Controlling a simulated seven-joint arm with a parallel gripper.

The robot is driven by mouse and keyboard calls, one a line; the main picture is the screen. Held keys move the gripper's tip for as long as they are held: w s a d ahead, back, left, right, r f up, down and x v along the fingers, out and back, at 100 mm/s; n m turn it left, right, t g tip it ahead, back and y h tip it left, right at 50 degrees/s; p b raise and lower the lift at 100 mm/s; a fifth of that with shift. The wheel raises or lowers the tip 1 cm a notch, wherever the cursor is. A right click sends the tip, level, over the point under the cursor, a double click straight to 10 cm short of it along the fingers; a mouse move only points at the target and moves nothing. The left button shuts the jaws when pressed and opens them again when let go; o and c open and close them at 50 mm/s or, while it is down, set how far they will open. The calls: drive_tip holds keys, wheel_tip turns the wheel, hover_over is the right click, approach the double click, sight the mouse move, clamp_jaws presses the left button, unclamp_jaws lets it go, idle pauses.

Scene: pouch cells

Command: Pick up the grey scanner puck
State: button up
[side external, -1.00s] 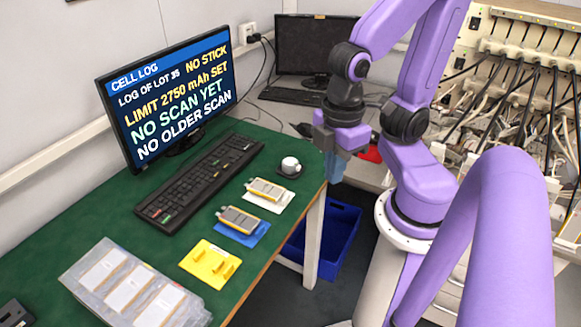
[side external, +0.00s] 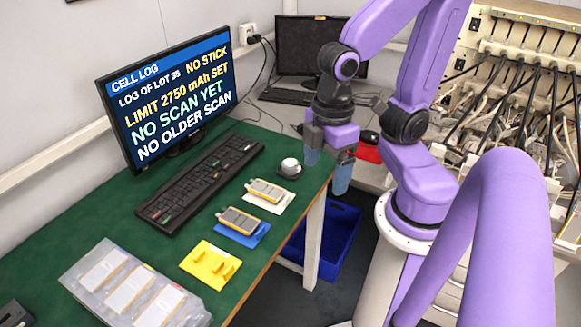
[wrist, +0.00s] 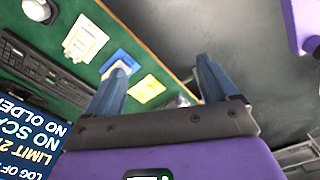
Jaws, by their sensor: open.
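The scanner puck (side external: 290,166) is a small, pale grey round piece on a dark base near the far right corner of the green table.
A white mat (side external: 284,203) and a blue mat (side external: 258,238), each bearing a cell, lie nearer than the puck. A keyboard (side external: 200,178) and monitor (side external: 170,95) stand to the left.

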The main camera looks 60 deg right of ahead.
drive_tip(key=w+d+m, duration=0.3)
drive_tip(key=w, duration=0.6)
drive_tip(key=m, duration=0.8)
hover_over(290, 162)
wheel_tip(290, 162, down, 5)
drive_tip(key=f, duration=1.2)
drive_tip(key=shift+s+a, duration=0.1)
drive_tip(key=shift+s, duration=0.2)
drive_tip(key=shift+w+f, duration=0.15)
drive_tip(key=shift+f, duration=1.25)
drive_tip(key=shift+w+f, duration=0.1)
drive_tip(key=shift+f, duration=1.25)
drive_tip(key=c, duration=1.2)
